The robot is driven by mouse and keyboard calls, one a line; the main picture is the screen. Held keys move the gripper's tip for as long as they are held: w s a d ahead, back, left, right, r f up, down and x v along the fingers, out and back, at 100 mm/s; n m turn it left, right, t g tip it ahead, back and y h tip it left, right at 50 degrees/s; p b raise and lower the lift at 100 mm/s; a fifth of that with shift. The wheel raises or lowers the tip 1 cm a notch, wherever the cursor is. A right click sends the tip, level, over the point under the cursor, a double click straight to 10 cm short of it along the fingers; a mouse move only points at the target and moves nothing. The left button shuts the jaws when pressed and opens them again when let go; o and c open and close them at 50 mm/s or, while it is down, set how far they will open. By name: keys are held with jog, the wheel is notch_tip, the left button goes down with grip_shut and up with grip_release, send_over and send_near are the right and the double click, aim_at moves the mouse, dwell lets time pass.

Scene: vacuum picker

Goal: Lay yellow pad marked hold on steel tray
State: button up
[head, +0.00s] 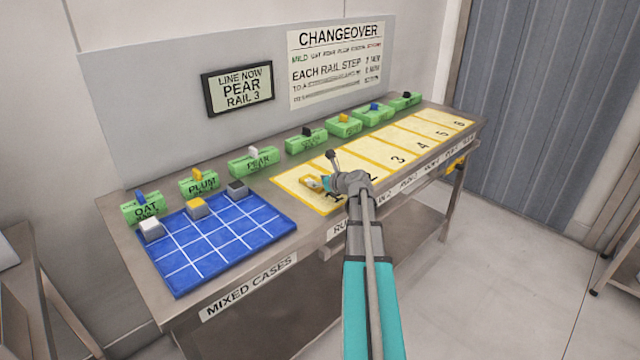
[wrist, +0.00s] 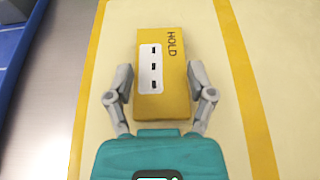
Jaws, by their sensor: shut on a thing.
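The yellow pad (wrist: 176,90) is a flat block marked HOLD with a pale label panel bearing several dark slots. It also shows in the head view (head: 312,183), partly hidden by my gripper. My gripper (wrist: 161,76) has its grey fingers on both long sides of the pad, shut on it. In the head view, my gripper (head: 325,182) is at the near-left end of the numbered cream board, over the first lane. I cannot tell whether the pad touches the board. I cannot make out a steel tray for certain in either view.
The cream board (head: 440,130) has yellow-edged numbered lanes. A blue gridded mat (head: 215,245) at left holds white, yellow and dark blocks. Several green labelled blocks (head: 252,161) line the back of the steel bench (head: 125,235). Another metal table (head: 30,270) stands at far left.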

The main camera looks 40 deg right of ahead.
jog(key=shift+f, duration=0.15)
jog(key=o, duration=1.1)
jog(key=shift+s+r, duration=0.15)
jog(key=shift+r, duration=0.15)
jog(key=p+v, duration=0.4)
jog(key=v, duration=0.6)
jog(key=shift+s+r, duration=0.1)
jog(key=shift+s, duration=0.1)
jog(key=shift+s+r, duration=0.15)
jog(key=shift+s, duration=0.45)
